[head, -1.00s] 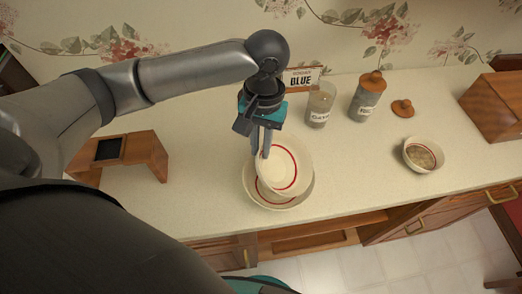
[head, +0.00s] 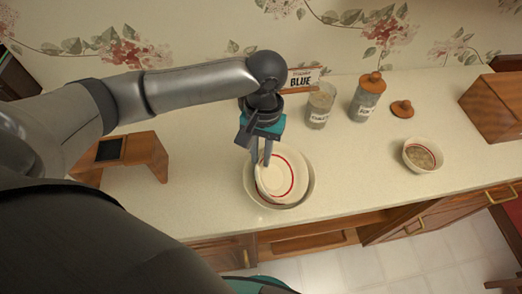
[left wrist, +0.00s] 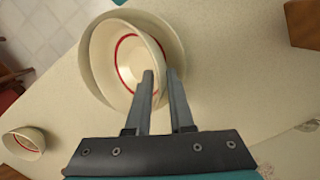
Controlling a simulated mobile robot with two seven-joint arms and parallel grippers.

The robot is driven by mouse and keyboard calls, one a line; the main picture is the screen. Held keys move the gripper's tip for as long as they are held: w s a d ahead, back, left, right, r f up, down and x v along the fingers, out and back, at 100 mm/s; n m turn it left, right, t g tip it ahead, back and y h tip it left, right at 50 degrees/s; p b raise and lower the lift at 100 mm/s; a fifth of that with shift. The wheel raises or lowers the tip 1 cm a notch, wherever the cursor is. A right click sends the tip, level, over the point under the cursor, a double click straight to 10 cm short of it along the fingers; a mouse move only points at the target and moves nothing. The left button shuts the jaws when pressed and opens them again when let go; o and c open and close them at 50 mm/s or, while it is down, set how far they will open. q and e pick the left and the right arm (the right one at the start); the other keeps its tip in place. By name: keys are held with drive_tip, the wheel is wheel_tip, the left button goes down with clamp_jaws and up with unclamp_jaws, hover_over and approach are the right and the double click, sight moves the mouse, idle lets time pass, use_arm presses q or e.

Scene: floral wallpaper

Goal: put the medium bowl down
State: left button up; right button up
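The medium bowl (head: 284,173) is cream with a red ring inside. It sits within the outline of a larger cream bowl (head: 307,192) on the counter, and is slightly tilted. Whether it touches the larger bowl's bottom is hidden. My left gripper (head: 262,160) points down at the medium bowl's back left rim. In the left wrist view its fingers (left wrist: 160,76) straddle the rim of the medium bowl (left wrist: 132,62), one inside and one outside, closed on the wall. The larger bowl (left wrist: 176,42) shows behind it. My right gripper is not in view.
A wooden stand (head: 130,155) is at left. Counter (head: 358,180) right of the bowls is clear.

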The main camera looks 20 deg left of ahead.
use_arm(q)
drive_tip(key=o, duration=0.4)
drive_tip(key=shift+c, duration=0.2)
drive_tip(key=shift+r, duration=0.1)
drive_tip(key=shift+w+r+b, duration=0.1)
drive_tip(key=shift+r+b, duration=0.2)
wheel_tip(320, 180, up, 12)
drive_tip(key=w+p, duration=0.1)
drive_tip(key=p, duration=0.1)
drive_tip(key=shift+w+r, duration=0.15)
drive_tip(key=shift+r, duration=0.05)
